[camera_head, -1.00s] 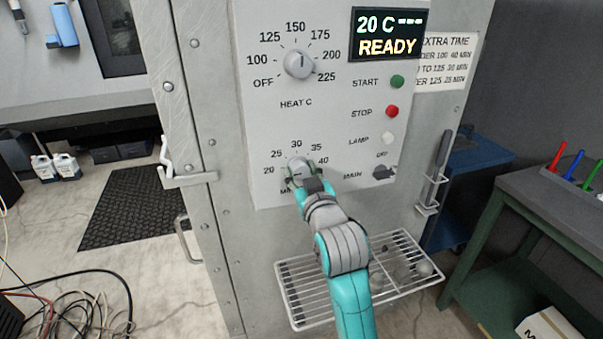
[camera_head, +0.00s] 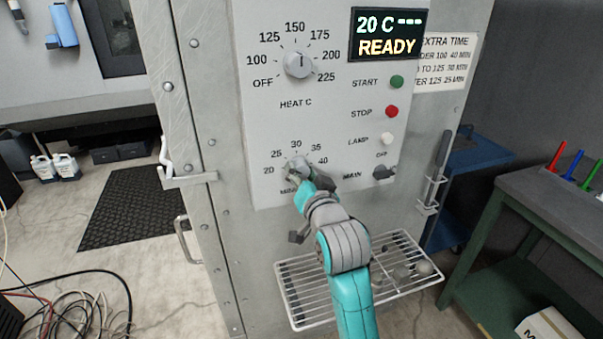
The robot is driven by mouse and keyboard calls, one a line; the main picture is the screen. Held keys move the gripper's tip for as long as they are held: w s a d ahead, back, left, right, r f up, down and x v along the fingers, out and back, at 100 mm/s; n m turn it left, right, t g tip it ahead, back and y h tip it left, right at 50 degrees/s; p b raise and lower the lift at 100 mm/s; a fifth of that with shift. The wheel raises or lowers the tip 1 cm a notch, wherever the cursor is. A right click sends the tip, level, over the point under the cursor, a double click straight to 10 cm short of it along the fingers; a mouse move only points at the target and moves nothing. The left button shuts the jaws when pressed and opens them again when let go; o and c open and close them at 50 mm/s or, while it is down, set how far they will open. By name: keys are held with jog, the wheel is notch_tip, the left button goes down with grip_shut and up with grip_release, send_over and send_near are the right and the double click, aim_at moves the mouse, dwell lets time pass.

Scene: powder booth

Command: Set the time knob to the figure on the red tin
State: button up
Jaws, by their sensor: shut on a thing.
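The time knob (camera_head: 296,166) is the lower dial on the oven's grey panel, with figures 20, 25, 30, 35 and 40 around it. My gripper (camera_head: 299,172) is shut on this knob and covers most of it, so its pointer cannot be read. The arm reaches up to it from below. No red tin can be made out in this view.
Above is the heat knob (camera_head: 298,64), and the display (camera_head: 388,35) reads 20 C and READY. Start (camera_head: 397,82), stop (camera_head: 391,112) and lamp (camera_head: 387,139) buttons and the main switch (camera_head: 384,173) lie to the right. A wire rack (camera_head: 300,300) juts out below, beside my arm.

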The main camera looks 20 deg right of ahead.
jog(key=m, duration=1)
jog(key=shift+d+f+m, duration=0.1)
jog(key=shift+m, duration=0.3)
jog(key=m, duration=0.3)
jog(key=shift+y, duration=0.4)
jog(key=m, duration=0.4)
jog(key=shift+f, duration=0.1)
jog(key=m, duration=0.3)
jog(key=shift+m, duration=0.3)
jog(key=m, duration=0.6)
jog(key=shift+f+m, duration=0.1)
jog(key=shift+m, duration=0.3)
